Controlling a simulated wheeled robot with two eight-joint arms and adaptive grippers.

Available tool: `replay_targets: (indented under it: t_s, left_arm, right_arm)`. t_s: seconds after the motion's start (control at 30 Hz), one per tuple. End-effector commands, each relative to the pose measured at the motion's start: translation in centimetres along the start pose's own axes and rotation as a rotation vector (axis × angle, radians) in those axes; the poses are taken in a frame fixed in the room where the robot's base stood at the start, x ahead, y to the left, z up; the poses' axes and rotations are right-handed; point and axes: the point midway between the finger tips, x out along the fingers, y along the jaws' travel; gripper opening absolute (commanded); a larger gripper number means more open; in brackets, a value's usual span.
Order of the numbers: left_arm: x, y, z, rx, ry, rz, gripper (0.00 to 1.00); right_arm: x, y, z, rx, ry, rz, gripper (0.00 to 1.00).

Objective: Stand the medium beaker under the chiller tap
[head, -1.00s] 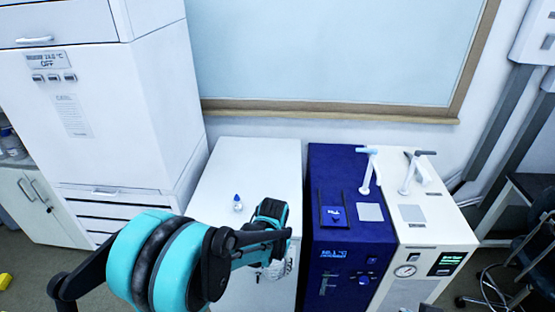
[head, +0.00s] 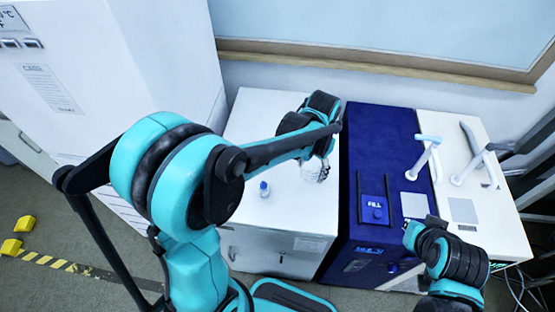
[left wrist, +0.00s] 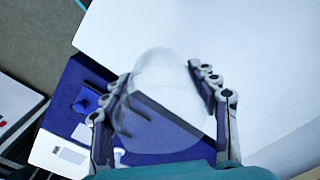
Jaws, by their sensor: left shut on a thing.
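The medium beaker, clear glass, is in my left gripper (left wrist: 163,82); in the left wrist view the beaker (left wrist: 165,105) fills the space between the two fingers. In the head view the beaker (head: 313,172) hangs below my left gripper (head: 323,160), over the right part of the white cabinet top. The blue chiller (head: 375,150) stands just right of it, with a FILL pad on top. A light-blue-handled tap (head: 422,158) rises near its right edge, above a pale square plate (head: 415,204). My right arm is low right; its finger state is unclear.
A small blue-capped bottle (head: 264,189) stands on the white cabinet (head: 250,130). A white unit (head: 480,205) with a grey-handled tap (head: 468,165) adjoins the chiller on the right. A wall and wooden ledge (head: 400,65) are behind.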

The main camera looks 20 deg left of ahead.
Motion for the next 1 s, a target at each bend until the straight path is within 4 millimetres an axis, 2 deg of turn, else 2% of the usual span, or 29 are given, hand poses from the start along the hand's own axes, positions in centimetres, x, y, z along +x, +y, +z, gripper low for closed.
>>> replay_targets:
  t_s: [0.2,0.4,0.63,0.87,1.0]
  left_arm:
    - [3.6,-5.2,1.7,-0.009,0.0,0.0,0.29]
    - [5.7,-8.6,2.8,-0.005,0.0,0.0,0.29]
    - [6.8,-9.6,3.2,-0.002,0.0,0.0,0.29]
    - [10.1,-9.6,3.2,-0.002,0.0,0.0,0.29]
    - [10.2,-9.5,3.2,-0.002,0.0,0.0,0.29]
  right_arm:
    - [1.4,0.0,1.0,0.0,0.0,0.0,0.0]
    - [2.0,0.0,1.5,0.0,0.0,0.0,0.0]
    - [2.4,0.0,1.7,0.0,0.0,0.0,0.0]
    - [3.5,0.0,2.5,0.0,0.0,0.0,0.0]
    - [3.4,0.0,2.4,0.0,0.0,0.0,0.0]
